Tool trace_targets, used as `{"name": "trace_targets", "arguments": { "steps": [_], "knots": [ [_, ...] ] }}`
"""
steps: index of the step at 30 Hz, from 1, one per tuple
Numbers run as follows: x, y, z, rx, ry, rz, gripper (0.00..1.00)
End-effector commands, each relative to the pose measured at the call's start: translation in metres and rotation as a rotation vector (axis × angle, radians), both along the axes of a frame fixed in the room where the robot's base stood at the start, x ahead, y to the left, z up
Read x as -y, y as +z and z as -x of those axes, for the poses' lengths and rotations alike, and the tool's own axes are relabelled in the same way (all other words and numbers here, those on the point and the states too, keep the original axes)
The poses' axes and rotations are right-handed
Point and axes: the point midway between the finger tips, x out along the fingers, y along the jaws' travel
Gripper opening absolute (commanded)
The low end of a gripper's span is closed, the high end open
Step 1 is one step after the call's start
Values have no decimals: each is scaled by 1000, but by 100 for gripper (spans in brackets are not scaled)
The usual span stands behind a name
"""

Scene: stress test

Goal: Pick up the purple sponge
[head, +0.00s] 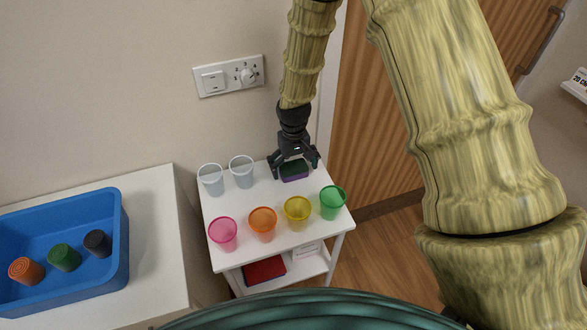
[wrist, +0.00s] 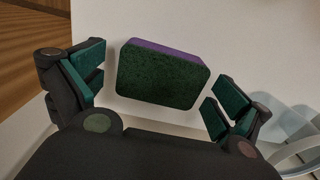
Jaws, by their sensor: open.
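The purple sponge (head: 294,177) lies at the back right of the small white table. Its dark green scouring side faces up, and a purple edge shows below it. My gripper (head: 294,163) is right over the sponge, pointing down, with its fingers spread to both sides. In the wrist view, the sponge (wrist: 163,75) sits between the two open fingers of my gripper (wrist: 158,93), with a gap on each side. I cannot tell how far above the table the fingertips are.
Two clear cups (head: 242,172) stand left of the sponge. Pink, orange, yellow (head: 297,210) and green (head: 332,203) cups line the table's front. A blue tray (head: 118,262) with several rolled items is at the left. A wall (head: 130,80) is close behind the table.

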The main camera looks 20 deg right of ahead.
Motion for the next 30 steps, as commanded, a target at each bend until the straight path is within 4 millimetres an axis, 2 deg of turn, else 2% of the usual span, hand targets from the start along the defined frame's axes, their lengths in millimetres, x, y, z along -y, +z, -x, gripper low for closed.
{"name": "trace_targets", "arguments": {
  "steps": [8,10,17,30],
  "knots": [
    [0,-1,0,0,0,0,100],
    [0,-1,0,0,0,0,91],
    [0,-1,0,0,0,0,68],
    [0,2,0,0,0,0,68]
  ]
}}
